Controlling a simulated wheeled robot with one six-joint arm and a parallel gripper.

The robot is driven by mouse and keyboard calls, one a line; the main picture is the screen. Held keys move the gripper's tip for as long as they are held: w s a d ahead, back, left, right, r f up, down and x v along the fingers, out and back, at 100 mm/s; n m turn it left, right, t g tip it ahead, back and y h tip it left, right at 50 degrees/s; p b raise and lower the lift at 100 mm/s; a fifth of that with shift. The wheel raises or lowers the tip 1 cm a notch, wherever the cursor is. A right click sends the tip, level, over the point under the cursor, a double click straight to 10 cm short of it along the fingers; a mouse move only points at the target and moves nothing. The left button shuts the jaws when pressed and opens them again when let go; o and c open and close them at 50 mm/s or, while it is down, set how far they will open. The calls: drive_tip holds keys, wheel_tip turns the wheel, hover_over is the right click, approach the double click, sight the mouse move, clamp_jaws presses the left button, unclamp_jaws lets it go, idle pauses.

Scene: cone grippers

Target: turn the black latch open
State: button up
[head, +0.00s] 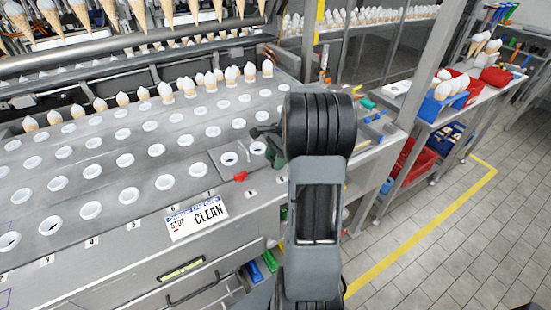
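My arm reaches up and away over the right end of the steel machine top (190,138), and its thick black joint covers the area behind it. A small dark part (265,131) shows just left of that joint, above a plate with white-rimmed holes. I cannot tell whether it is the black latch or part of my gripper. A dark green piece (277,158) shows just below it. The fingertips of my gripper cannot be made out, so its opening and any contact with the latch are hidden. A red latch-like piece (240,176) lies on the machine's front edge.
Rows of white-rimmed holes cover the machine top, with a row of cones (165,92) behind. A "STOP CLEAN" sign (197,218) is at the front edge. Tools lie on the right end. A shelf with a blue bin (432,108) stands right. The tiled floor between is clear.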

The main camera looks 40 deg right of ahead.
drive_tip(key=c, duration=0.3)
drive_tip(key=shift+c, duration=0.2)
drive_tip(key=shift+n, duration=0.3)
drive_tip(key=n+g+p, duration=0.1)
drive_tip(key=n+p, duration=0.1)
drive_tip(key=n, duration=0.1)
drive_tip(key=shift+r, duration=0.15)
drive_tip(key=n+g+p, duration=0.1)
drive_tip(key=n, duration=0.1)
drive_tip(key=n+g, duration=0.1)
drive_tip(key=n, duration=0.1)
drive_tip(key=shift+w+n+h+p, duration=0.15)
drive_tip(key=shift+n+h+p, duration=0.15)
drive_tip(key=shift+p, duration=0.1)
drive_tip(key=n+g+h+p, duration=0.1)
drive_tip(key=n, duration=0.3)
drive_tip(key=shift+a, duration=0.1)
drive_tip(key=n+h, duration=0.1)
drive_tip(key=n, duration=0.3)
drive_tip(key=shift+w+n+g+h, duration=0.1)
drive_tip(key=shift+n+g+h, duration=0.2)
drive_tip(key=shift+g+h, duration=0.1)
drive_tip(key=shift+n, duration=0.3)
